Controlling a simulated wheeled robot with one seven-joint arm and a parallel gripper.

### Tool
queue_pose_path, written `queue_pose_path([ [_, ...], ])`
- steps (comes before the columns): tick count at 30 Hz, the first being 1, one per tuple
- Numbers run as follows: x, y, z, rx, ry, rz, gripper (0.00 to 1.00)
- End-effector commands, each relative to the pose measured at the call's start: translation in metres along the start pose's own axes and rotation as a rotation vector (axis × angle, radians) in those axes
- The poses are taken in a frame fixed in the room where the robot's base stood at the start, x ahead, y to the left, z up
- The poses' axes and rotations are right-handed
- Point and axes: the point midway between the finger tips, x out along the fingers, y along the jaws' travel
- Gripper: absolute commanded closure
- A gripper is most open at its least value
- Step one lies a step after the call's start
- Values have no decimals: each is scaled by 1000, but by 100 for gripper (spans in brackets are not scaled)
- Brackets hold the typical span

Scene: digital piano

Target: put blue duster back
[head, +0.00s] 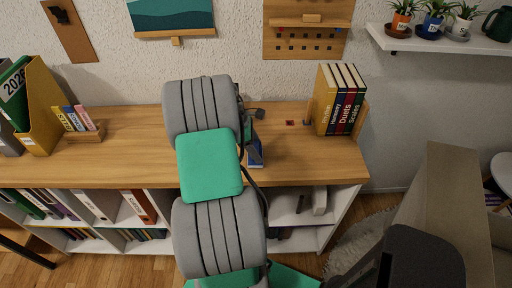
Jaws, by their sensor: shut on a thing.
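My grey and green arm reaches over the wooden shelf top (310,165) and hides most of my gripper. Dark parts at the end of my gripper (257,113) show just right of the arm, above the back of the shelf top. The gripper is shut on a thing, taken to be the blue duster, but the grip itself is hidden. A small blue object (256,152) shows right beside the arm. It is partly covered, and I cannot tell whether it is the duster.
Several upright books (338,105) stand at the shelf's right end. A yellow file holder (42,110) and a small book rack (88,132) stand at left. A pegboard (306,42) hangs above. A wall shelf (445,45) holds potted plants.

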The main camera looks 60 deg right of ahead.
Motion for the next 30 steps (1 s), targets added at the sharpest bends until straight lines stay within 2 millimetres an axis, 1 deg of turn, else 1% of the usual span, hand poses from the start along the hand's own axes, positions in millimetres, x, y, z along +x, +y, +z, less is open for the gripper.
queue_pose_path([
  [4, 3, 0, -1, -1, 0, -1, 69],
  [5, 3, 0, -1, 0, 0, 0, 34],
  [12, 3, 0, -1, -1, 0, -1, 15],
  [19, 2, 0, -1, -1, 0, 0, 15],
  [22, -5, 0, 0, 0, 0, 2, 15],
  [23, -9, 1, 0, -1, 0, 3, 15],
  [26, -30, 1, -1, -1, 0, 6, 15],
  [30, -68, 1, -1, -1, 1, 5, 15],
])
